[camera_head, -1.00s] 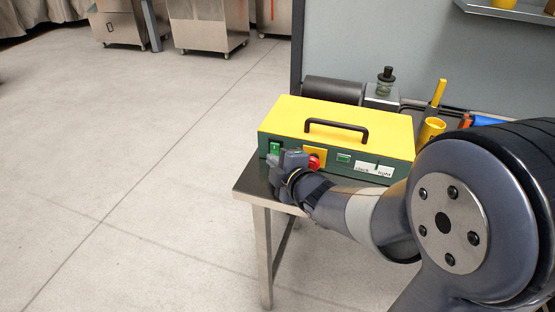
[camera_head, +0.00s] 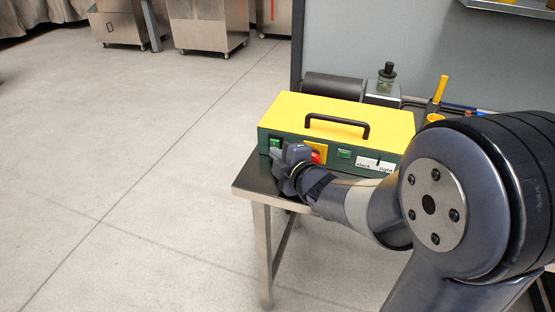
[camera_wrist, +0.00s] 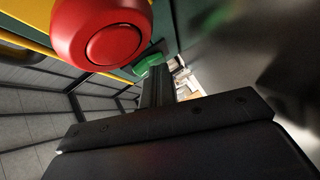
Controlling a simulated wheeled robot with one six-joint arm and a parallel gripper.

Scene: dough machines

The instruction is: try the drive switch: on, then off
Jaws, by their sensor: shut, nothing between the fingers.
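The control box has a yellow lid (camera_head: 390,122) and a green front, and stands on a steel table. A green switch (camera_head: 275,143) sits at the left end of its front, partly hidden behind my gripper. My gripper (camera_head: 275,155) is shut and empty, its tip close in front of that switch; whether it touches cannot be told. In the wrist view, a green piece (camera_wrist: 150,64) shows just beyond my shut fingers (camera_wrist: 157,85). Which way the switch is tipped cannot be seen.
A red mushroom button (camera_head: 316,156) on a yellow plate is right beside my gripper; it looms large in the wrist view (camera_wrist: 103,32). Farther right are a small green rocker (camera_head: 344,154) and white labels (camera_head: 375,164). The floor (camera_head: 130,150) at left is clear.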

